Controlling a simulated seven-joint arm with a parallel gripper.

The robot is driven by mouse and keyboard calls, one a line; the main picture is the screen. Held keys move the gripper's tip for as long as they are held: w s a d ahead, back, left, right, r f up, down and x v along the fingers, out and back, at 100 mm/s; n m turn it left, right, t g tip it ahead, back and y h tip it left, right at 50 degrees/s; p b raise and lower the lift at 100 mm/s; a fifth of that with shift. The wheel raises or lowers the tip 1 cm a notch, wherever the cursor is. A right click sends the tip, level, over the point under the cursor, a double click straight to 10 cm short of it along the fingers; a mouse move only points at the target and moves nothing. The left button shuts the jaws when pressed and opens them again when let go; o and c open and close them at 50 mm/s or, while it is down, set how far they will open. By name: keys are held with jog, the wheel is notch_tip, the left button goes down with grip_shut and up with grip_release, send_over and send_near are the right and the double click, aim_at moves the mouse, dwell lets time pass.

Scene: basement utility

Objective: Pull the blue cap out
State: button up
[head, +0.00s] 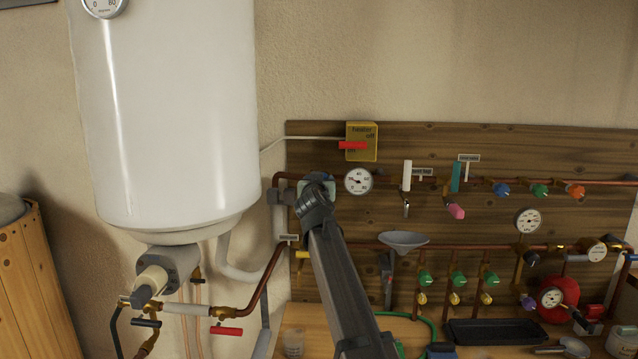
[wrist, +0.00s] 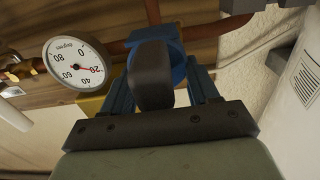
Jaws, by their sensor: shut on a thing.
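My gripper (head: 318,190) is at the left part of the wooden board, beside a round gauge and at the upper copper pipe. In the wrist view its fingers (wrist: 158,72) are shut on a blue cap (wrist: 172,40), which sits at the copper pipe. A dark rounded piece stands in front of the cap and hides its middle. In the head view my arm and gripper hide most of the cap. I cannot tell how far the cap sits in its seat.
The gauge (wrist: 76,64) is close on the left in the wrist view. A white boiler (head: 165,110) stands left of the board. A yellow box with a red lever (head: 353,145) is above my gripper. Several valves and a grey funnel (head: 403,240) are to the right.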

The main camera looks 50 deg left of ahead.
jog(key=shift+d, duration=0.1)
jog(key=shift+v, duration=3.05)
